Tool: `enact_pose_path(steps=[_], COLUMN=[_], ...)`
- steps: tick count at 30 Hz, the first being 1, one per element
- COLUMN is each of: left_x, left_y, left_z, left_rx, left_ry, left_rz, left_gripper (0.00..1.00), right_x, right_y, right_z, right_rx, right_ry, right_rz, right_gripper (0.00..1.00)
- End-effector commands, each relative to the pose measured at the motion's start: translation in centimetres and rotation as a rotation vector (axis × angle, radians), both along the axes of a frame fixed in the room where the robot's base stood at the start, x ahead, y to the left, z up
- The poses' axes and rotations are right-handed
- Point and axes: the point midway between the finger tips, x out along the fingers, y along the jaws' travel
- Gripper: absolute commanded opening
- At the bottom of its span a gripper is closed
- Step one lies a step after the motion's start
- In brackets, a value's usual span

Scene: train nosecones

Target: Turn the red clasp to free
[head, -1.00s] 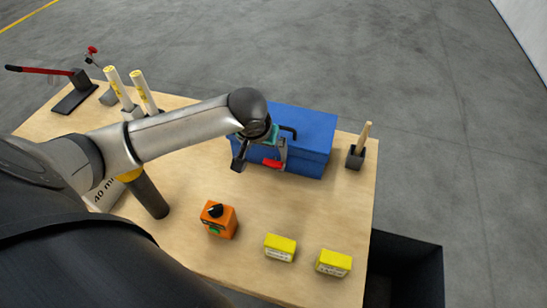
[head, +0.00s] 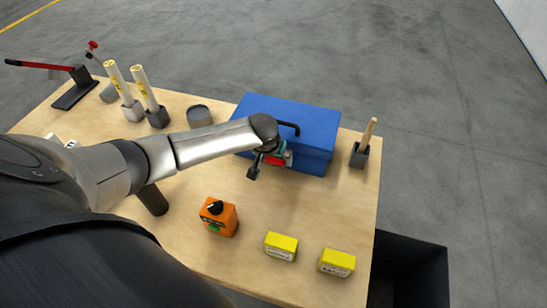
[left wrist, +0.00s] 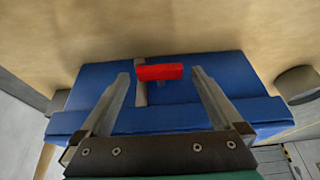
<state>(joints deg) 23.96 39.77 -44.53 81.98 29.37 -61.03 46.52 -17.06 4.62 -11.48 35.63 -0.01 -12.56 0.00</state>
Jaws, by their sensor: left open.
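The red clasp (head: 275,161) is on the front of the blue toolbox (head: 312,118), partly hidden behind my left gripper in the head view. In the left wrist view the clasp (left wrist: 160,72) is a red bar lying crosswise on the blue box (left wrist: 230,80). My left gripper (head: 270,163) is at the box front. It is open, with one finger on either side of the clasp in the left wrist view (left wrist: 161,76). I cannot tell whether the fingers touch it. My right gripper is not in view.
An orange box with a black knob (head: 219,217) and two yellow blocks (head: 281,246) stand on the near part of the wooden table (head: 300,200). A wooden-handled tool in a dark holder (head: 361,152) is right of the toolbox. Two white cylinders (head: 149,92) stand at left.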

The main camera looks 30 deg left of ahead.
Motion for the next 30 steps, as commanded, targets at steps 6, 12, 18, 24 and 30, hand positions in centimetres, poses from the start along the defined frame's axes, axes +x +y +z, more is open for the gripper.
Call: enact_pose_path(steps=[6, 12, 18, 24, 30], left_x=[0.04, 0.03, 0.02, 0.01, 0.01], left_y=[-0.01, -0.01, -0.02, -0.01, -0.01], left_z=[-0.09, -0.09, -0.08, -0.09, -0.09], left_rx=[-0.001, -0.001, 0.0, -0.001, -0.001], left_ry=[0.0, 0.0, 0.0, 0.001, 0.001], left_rz=[0.0, 0.0, 0.001, 0.001, 0.001], left_gripper=[1.0, 0.85, 0.63, 0.4, 0.19], right_x=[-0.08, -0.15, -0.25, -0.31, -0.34], right_y=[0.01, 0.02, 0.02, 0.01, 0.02], right_z=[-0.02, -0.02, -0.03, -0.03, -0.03], right_rx=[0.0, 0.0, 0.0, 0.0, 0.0], right_ry=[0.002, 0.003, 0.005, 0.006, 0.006], right_rz=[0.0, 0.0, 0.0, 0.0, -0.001], right_gripper=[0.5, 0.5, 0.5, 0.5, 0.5])
